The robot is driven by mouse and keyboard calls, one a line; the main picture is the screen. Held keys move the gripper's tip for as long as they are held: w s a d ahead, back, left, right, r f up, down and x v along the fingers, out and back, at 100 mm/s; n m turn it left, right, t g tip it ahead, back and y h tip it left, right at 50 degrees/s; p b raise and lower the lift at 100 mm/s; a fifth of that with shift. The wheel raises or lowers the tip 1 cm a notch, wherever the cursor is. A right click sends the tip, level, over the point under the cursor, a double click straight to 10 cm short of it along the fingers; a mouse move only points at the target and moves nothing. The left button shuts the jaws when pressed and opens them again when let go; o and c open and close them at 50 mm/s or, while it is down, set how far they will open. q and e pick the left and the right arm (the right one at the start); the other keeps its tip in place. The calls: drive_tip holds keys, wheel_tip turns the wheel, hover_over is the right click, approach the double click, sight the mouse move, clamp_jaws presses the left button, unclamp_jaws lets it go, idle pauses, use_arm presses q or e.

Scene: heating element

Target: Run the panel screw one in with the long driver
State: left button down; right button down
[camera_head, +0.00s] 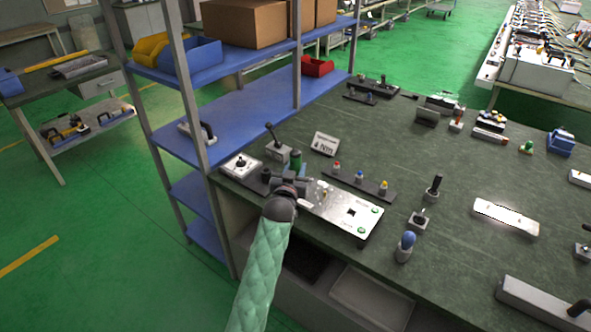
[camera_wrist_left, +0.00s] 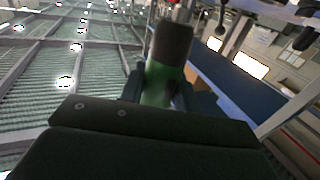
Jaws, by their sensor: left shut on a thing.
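A silver panel (camera_head: 340,207) with a square dark hole lies on the dark green bench top. Two green-marked spots show at its right end, the upper one (camera_head: 375,210) and the lower one (camera_head: 361,230). My left gripper (camera_head: 291,178) is over the panel's left end and hides part of it. It is shut on a green handle with a dark end, likely the long driver (camera_head: 295,158), which stands roughly upright. In the left wrist view the green handle (camera_wrist_left: 158,83) sits between the fingers. Its tip and the panel screw one are hidden or too small to tell. My right gripper is not in view.
A blue shelf rack (camera_head: 240,105) stands close on the left. Behind the panel are a sign (camera_head: 325,144) and a dark rail with coloured knobs (camera_head: 358,178). A blue-topped tool (camera_head: 406,245) stands right of the panel. The bench between the tools is partly clear.

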sight(294, 164)
use_arm(q)
drive_tip(key=shift+f, duration=0.35)
drive_tip(key=shift+f, duration=0.2)
idle(0.8)
drive_tip(key=shift+f, duration=0.25)
idle(0.5)
drive_tip(key=shift+r+p, duration=1.65)
drive_tip(key=shift+r, duration=0.95)
